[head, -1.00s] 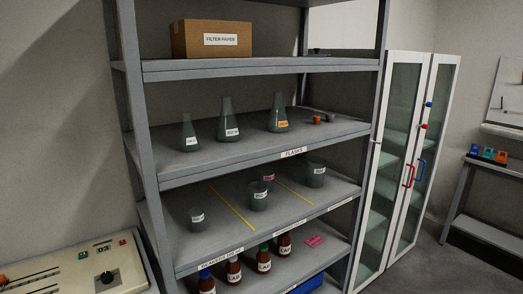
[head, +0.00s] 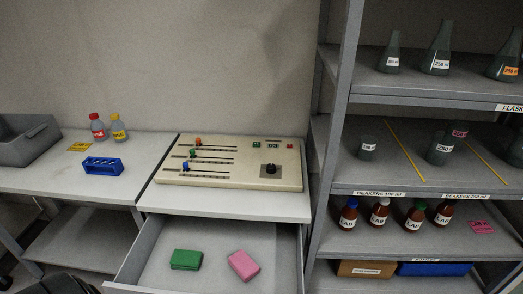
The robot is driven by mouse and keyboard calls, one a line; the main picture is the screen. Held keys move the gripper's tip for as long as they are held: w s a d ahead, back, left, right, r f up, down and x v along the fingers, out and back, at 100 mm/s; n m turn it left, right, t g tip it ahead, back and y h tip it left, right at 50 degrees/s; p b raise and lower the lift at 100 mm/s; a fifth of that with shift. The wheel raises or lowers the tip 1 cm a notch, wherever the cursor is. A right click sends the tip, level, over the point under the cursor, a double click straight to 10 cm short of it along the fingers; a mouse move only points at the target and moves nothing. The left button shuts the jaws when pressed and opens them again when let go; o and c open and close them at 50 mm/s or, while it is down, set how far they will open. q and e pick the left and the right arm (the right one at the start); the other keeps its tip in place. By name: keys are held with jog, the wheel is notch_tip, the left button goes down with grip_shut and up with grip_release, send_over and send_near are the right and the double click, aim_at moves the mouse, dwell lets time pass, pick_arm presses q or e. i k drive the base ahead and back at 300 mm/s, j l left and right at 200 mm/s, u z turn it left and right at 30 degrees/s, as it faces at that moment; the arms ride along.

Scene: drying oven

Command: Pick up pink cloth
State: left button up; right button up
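The pink cloth (head: 243,265) is a small folded block lying in an open drawer (head: 281,251) under the bench, on the right of a similar green cloth (head: 187,259). The two lie apart on the drawer floor. Neither of my grippers shows in the head view. Nothing covers the pink cloth.
A control panel with sliders (head: 229,162) sits on the bench above the drawer. A blue rack (head: 103,166), two capped bottles and a grey bin (head: 26,140) are on the left bench. A shelf unit (head: 335,171) with flasks, beakers and brown bottles stands close on the right.

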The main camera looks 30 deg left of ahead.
aim_at(244, 267)
jog(key=u, duration=1.2)
